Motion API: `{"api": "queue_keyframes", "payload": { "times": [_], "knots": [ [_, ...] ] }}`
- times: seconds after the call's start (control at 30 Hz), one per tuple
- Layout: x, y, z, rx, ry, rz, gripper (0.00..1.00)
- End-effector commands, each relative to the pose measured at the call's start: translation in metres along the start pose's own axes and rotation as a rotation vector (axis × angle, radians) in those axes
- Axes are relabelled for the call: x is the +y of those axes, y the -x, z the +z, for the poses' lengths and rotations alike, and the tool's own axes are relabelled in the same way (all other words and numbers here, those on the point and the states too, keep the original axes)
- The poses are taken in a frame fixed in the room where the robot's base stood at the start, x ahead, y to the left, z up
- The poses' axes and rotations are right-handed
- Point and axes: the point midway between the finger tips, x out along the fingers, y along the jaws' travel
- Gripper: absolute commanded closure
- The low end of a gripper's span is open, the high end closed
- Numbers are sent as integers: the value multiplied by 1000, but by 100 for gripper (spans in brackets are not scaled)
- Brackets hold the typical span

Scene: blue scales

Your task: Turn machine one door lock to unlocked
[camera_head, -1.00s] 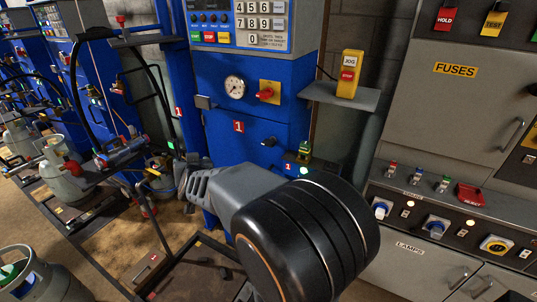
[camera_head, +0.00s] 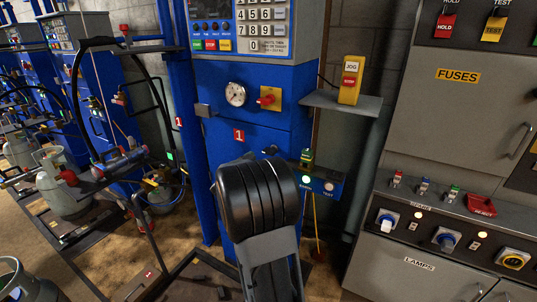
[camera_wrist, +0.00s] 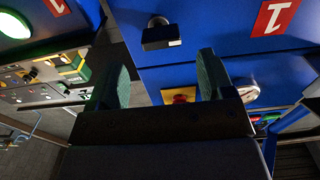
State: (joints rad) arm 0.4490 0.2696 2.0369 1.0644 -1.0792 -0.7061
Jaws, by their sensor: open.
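Machine one is the blue cabinet (camera_head: 215,165) with a red "1" label (camera_head: 239,134). Its door lock, a small dark knob (camera_head: 270,150), sits right of that label, partly hidden by my arm. In the wrist view, which is turned over, the lock (camera_wrist: 161,33) is a black block on the blue front, with the "1" label (camera_wrist: 276,16) to its right. My gripper (camera_wrist: 163,66) is open and empty, its two dark green fingers apart on either side of the lock's column in the picture. No contact with the lock shows. In the head view the fingers are hidden behind my wrist.
Above the lock are a gauge (camera_head: 235,93) and a red handle on a yellow plate (camera_head: 268,98). A lit green button (camera_head: 306,179) is on a blue box at right. A shelf (camera_head: 340,103) and grey fuse cabinet (camera_head: 450,110) stand right; gas cylinders (camera_head: 60,190) stand left.

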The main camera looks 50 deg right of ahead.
Motion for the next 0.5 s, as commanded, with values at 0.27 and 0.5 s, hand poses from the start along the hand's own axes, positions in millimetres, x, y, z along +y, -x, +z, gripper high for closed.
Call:
{"api": "queue_keyframes", "payload": {
  "times": [0.27,0.5],
  "knots": [
    [0,-45,0,0,0,1,26],
    [0,-63,0,0,-1,0,26]
  ]
}}
